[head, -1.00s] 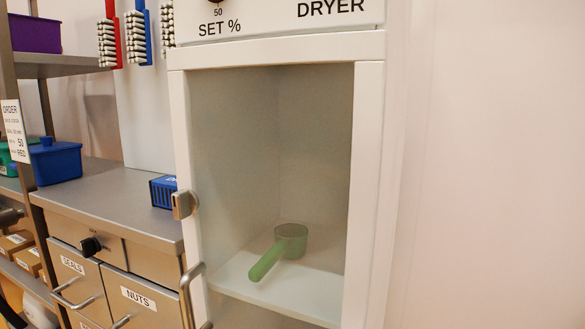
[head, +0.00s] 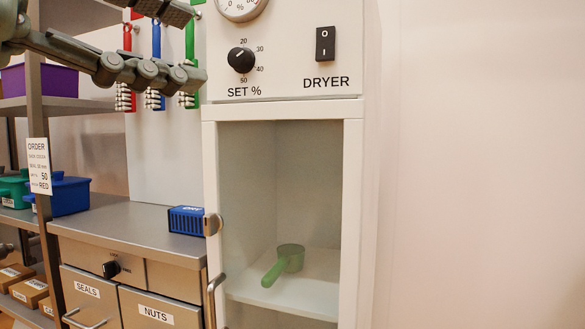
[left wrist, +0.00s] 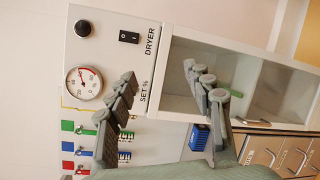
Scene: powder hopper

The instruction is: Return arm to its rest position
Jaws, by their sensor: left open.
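My left gripper (head: 196,45) is at the upper left of the head view, in front of the hanging brushes and left of the dryer's control panel. Its fingers are spread apart with nothing between them. In the left wrist view the open fingers (left wrist: 160,74) point toward the dryer panel. My right gripper is not in view. The white dryer (head: 210,160) stands at the centre with a gauge, a SET % knob (head: 241,60) and a switch (head: 325,43). A green scoop (head: 290,257) sits on the shelf inside it, apart from my gripper.
A steel counter (head: 140,220) with labelled drawers is left of the dryer, and a blue block (head: 187,219) is on it. Blue (head: 70,195) and purple (head: 55,80) bins are on the left shelves. The wall right of the dryer is bare.

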